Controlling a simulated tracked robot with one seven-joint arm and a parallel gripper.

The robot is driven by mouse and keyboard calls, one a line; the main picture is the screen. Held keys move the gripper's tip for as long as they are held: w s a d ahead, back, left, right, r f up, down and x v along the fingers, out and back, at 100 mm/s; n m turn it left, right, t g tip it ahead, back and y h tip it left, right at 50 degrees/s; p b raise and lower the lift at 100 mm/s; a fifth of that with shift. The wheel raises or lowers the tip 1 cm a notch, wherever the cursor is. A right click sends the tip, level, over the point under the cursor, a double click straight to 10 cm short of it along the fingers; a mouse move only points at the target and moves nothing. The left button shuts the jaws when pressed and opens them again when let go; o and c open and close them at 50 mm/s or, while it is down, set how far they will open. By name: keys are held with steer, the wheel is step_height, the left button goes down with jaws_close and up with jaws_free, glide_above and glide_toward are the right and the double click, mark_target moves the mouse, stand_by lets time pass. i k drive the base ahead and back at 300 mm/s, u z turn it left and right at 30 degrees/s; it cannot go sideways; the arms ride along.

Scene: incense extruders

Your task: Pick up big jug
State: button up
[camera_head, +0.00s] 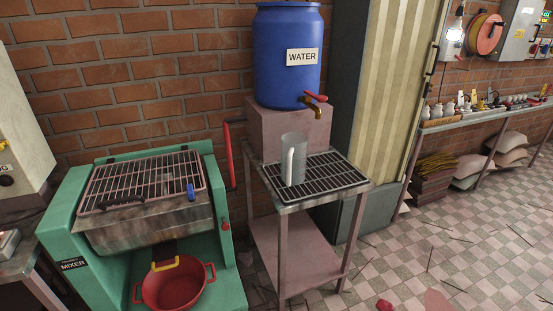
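The big jug (297,158) is a grey, metallic-looking cylinder with a pale upright handle on its front side. It stands upright on the black slatted grate (332,178) of a small metal stand. It is below and slightly left of the brass tap of the blue water barrel (289,60). No hand or other thing touches the jug. My gripper does not show in this view.
The green mixer (232,262) with a wire grille stands left of the stand, and a red lever (230,155) rises between them. A red basin (176,288) sits low in the mixer. The tiled floor (440,255) at right is mostly open, with scattered sticks.

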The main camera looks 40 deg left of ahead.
mark_target(294, 147)
steer(key=u, duration=0.6)
steer(key=i, duration=1.15)
steer(key=u, duration=0.7)
steer(key=k, duration=0.85)
steer(key=u, duration=0.2)
steer(key=i, duration=0.9)
steer(key=z, duration=0.15)
